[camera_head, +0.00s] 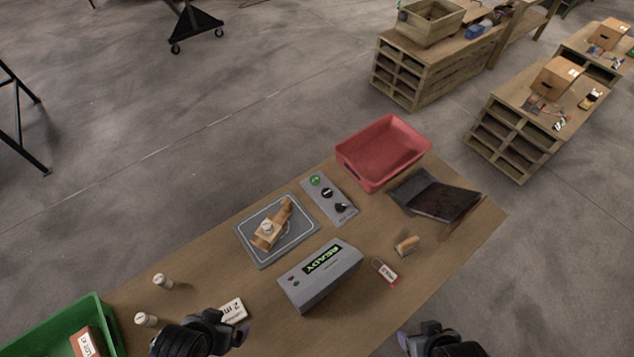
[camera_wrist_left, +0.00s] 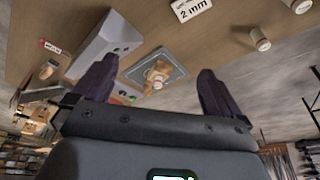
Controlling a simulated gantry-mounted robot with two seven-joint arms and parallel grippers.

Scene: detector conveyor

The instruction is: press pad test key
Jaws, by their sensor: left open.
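A grey square pad (camera_head: 247,246) with a pale outline lies mid-table, with a brown wooden-looking piece (camera_head: 278,216) and a small pale round item (camera_head: 266,227) on it. Behind it is a grey control strip (camera_head: 318,203) with a green button (camera_head: 315,180) and two black round controls (camera_head: 327,193). Its lettering is too small to read. A grey box (camera_head: 322,277) in front shows "READY" in green. My left gripper (camera_head: 238,331) is open and empty at the table's near side, apart from pad and strip; the left wrist view shows its spread fingers (camera_wrist_left: 158,66). My right gripper (camera_head: 425,332) is at the near edge, its jaws unclear.
A red bin (camera_head: 352,164) and a dark tray (camera_head: 408,206) stand at the far right. A wooden-handled item (camera_head: 407,244) and a red tag (camera_head: 387,274) lie right of the box. Two white cylinders (camera_head: 162,281), a "2 mm" card (camera_head: 234,311) and a green bin (camera_head: 40,333) are left.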

